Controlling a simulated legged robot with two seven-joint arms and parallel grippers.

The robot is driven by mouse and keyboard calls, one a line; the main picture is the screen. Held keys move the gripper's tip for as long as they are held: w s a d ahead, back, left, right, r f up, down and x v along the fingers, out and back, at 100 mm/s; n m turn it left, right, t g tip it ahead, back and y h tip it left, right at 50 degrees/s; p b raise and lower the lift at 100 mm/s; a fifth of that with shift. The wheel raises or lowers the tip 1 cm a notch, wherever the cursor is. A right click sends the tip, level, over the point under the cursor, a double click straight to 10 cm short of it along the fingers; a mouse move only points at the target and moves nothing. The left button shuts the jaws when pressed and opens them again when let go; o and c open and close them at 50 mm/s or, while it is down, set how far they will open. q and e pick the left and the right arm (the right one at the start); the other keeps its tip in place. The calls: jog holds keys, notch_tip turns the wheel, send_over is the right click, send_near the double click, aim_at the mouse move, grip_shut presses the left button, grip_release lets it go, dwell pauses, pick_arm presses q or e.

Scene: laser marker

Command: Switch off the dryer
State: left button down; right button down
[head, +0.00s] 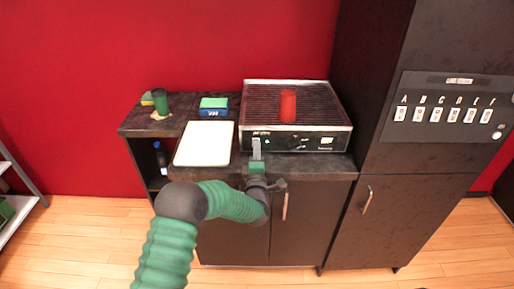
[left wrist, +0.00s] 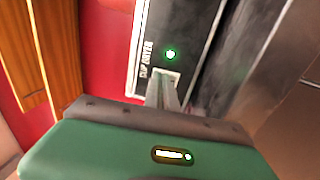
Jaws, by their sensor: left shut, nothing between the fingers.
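I cannot tell whether the fingertips touch the switch. My right gripper is not in view.
A white board (head: 204,144) lies left of the dryer. Behind it are a green-topped box (head: 214,106) and a green cup (head: 160,101). A tall dark cabinet with a panel of lettered switches (head: 445,113) stands close on the right. Cabinet doors with handles are below the counter.

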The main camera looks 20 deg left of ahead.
pick_arm(q)
jog(key=shift+w, duration=0.25)
jog(key=shift+r, duration=0.1)
